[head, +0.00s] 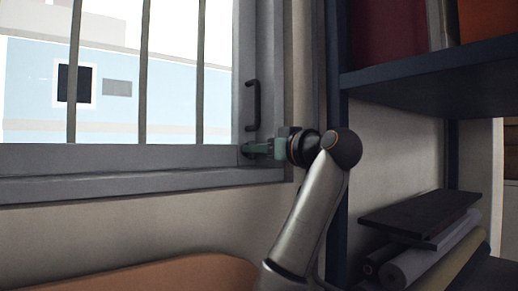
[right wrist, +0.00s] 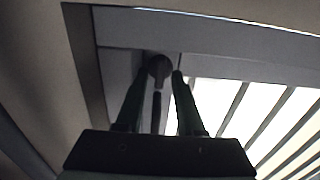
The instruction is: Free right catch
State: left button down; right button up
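A window sash with a grey frame (head: 120,158) and vertical bars fills the left of the head view. A dark bar handle (head: 253,105) stands upright on its right stile. My right gripper (head: 250,150) is at the lower right corner of the sash, below the handle. In the right wrist view, a dark round knob with a thin stem, seemingly the right catch (right wrist: 158,68), lies between my fingertips (right wrist: 163,80). The fingers are apart, with a narrow gap seen at the right finger; contact on the left is unclear. My left gripper is out of view.
A dark blue shelf unit (head: 440,75) stands close to the right of my right arm. Dark boards (head: 420,212) and rolls (head: 425,262) lie low in it. A rounded orange-brown thing (head: 180,272) is below the window.

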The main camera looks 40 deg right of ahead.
grip_shut()
jog(key=shift+m, duration=0.3)
dwell(0.3)
jog(key=m, duration=0.3)
jog(key=shift+m+b, duration=0.3)
jog(key=m, duration=0.4)
jog(key=shift+d+m, duration=0.1)
jog(key=shift+m, duration=0.2)
jog(key=m, duration=0.4)
jog(key=shift+f+m, duration=0.1)
jog(key=shift+m, duration=0.2)
jog(key=shift+d+f+m, duration=0.1)
jog(key=shift+m, duration=2.2)
